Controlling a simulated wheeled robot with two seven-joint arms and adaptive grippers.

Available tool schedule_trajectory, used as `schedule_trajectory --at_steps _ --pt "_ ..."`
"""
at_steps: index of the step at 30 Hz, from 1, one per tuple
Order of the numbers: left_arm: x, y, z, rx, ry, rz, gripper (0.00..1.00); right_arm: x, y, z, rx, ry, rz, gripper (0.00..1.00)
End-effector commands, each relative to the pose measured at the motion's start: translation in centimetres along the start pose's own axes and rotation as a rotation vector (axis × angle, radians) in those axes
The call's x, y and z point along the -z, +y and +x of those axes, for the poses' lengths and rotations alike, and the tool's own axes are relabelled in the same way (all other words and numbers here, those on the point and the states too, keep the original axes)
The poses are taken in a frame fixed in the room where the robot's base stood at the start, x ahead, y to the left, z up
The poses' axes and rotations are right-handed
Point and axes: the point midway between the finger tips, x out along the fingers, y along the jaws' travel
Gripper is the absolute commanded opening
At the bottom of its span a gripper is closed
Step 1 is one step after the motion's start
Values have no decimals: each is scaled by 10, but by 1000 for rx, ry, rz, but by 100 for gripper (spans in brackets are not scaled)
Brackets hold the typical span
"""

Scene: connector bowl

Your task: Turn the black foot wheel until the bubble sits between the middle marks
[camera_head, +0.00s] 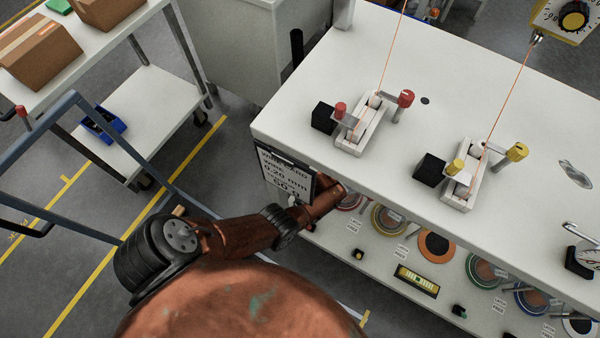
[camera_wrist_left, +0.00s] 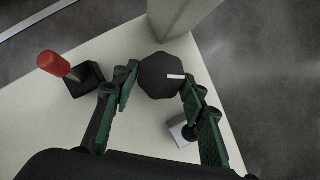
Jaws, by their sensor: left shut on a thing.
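In the left wrist view, the black foot wheel (camera_wrist_left: 155,76) is a dark many-sided knob with a short white line pointing right. My left gripper (camera_wrist_left: 160,82) has its two green fingers on either side of the wheel, shut on it. In the head view the left arm reaches the front corner of the white bench; the gripper and the held wheel are hidden there. A level with a yellow-green vial (camera_head: 417,281) lies on the lower shelf. Its bubble is too small to place against the marks. My right gripper is not in view.
A red-handled lever (camera_wrist_left: 54,64) on a black base stands left of the wheel, and a grey post (camera_wrist_left: 180,18) rises behind it. The bench top (camera_head: 300,115) carries two wire fixtures. Spools, including one with an orange rim (camera_head: 434,246), line the lower shelf. A sign (camera_head: 284,178) hangs by my arm.

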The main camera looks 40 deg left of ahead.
Motion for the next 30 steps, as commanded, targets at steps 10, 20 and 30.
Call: schedule_trajectory --at_steps 10,20,30 --pt "1 0 -1 1 3 -1 52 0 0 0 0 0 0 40" --pt "0 0 -1 0 2 -2 57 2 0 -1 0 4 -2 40" --pt "2 0 -32 1 7 -3 57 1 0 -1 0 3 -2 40"
